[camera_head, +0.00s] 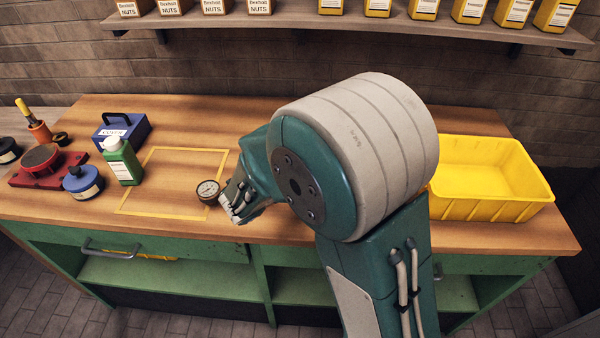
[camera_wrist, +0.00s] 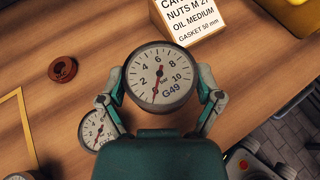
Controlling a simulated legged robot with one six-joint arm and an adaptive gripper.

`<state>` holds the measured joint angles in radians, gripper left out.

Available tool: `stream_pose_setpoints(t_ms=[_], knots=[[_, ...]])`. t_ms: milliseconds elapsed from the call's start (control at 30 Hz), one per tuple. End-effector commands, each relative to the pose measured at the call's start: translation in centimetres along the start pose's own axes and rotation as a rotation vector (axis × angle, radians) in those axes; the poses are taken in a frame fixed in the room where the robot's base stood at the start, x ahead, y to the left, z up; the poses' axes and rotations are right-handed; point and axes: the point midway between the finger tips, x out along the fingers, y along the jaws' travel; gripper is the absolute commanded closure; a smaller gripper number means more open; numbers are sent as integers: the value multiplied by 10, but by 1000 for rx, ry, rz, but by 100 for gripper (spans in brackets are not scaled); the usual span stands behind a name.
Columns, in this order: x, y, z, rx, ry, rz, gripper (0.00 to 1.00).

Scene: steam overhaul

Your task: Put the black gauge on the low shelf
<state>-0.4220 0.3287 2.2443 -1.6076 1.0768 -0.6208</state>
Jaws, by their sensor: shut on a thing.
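In the wrist view my gripper (camera_wrist: 160,88) is shut on a round dark-rimmed gauge (camera_wrist: 161,74) with a white dial marked G49 and a red needle. One finger is on each side of its rim. In the head view my gripper (camera_head: 236,211) is low over the bench front, and the arm hides the held gauge. A second dark-rimmed gauge (camera_head: 208,191) lies on the bench just left of my gripper; it also shows in the wrist view (camera_wrist: 96,129). The low green shelf (camera_head: 170,275) runs under the benchtop, with another bay (camera_head: 300,289) to its right.
A yellow tape rectangle (camera_head: 137,213), green bottle (camera_head: 121,161), blue box (camera_head: 125,130) and blue round pot (camera_head: 83,183) are to the left. A yellow bin (camera_head: 490,210) is at right. A lettered card (camera_wrist: 190,22) and reddish-brown disc (camera_wrist: 62,69) are near the held gauge.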

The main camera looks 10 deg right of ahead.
Motion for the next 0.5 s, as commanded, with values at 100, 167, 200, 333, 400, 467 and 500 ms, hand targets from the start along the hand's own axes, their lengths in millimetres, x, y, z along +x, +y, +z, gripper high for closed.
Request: stream_pose_setpoints(t_ms=[100, 167, 200, 333, 400, 467, 500], knots=[[-18, -4, 7, 1, 0, 5, 74], [-29, -8, 7, 1, 0, 4, 74], [-36, -10, 7, 0, -1, 5, 74], [-57, -18, 8, 0, 0, 4, 74], [-68, -21, 9, 1, 0, 5, 74], [-77, -24, 9, 0, -1, 5, 74], [-81, -26, 9, 0, 0, 3, 74]])
